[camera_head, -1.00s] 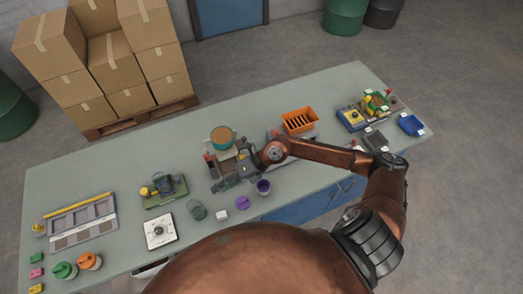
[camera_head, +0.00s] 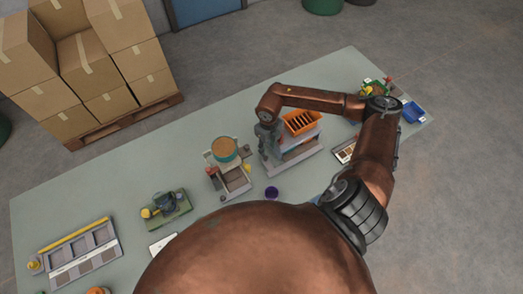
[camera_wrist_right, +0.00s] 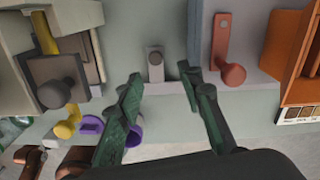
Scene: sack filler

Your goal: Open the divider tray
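An orange tray with dark dividers (camera_head: 301,122) sits on a grey-white stand (camera_head: 300,150) right of the table's middle; I take it as the divider tray. Part of an orange thing, likely this tray, shows at the right edge of the right wrist view (camera_wrist_right: 297,60). My right gripper (camera_head: 268,145) is beside the stand's left end. In the wrist view its green fingers (camera_wrist_right: 162,76) are apart with nothing gripped. A small grey block with a round knob (camera_wrist_right: 154,62) appears between the fingertips. A red-orange lever with a knob (camera_wrist_right: 229,65) is to their right. My left gripper is out of view.
A filler machine with a round orange-topped hopper (camera_head: 224,150) stands left of the gripper. A purple cup (camera_head: 271,192) is in front. A grey compartment tray (camera_head: 82,250) lies far left, a blue bin (camera_head: 413,112) far right. The back table strip is clear.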

